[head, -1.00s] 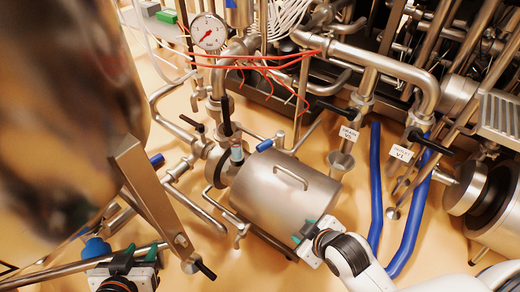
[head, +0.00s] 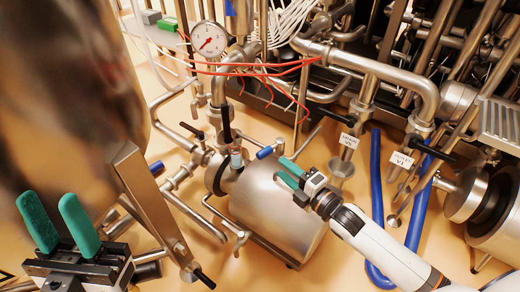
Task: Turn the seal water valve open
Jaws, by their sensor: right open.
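No part carries a readable seal water label, so I cannot tell for sure which valve it is. A small blue-handled valve (head: 265,152) sits on top of the steel pump housing (head: 265,205). Another blue handle (head: 156,167) shows further left, beside the thin pipework. My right gripper (head: 289,170) is open and empty, its teal fingers just right of and below the blue handle on the pump, apart from it in the picture. My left gripper (head: 55,210) is open and empty at the lower left, its teal fingers pointing up, away from the valves.
A large steel vessel (head: 60,110) with a bracket fills the left side. A pressure gauge (head: 208,39) stands behind the pump. Black-handled valves with tags (head: 348,140) and (head: 401,160) hang at the right. Red wires (head: 260,66) and blue hoses (head: 377,195) cross the area.

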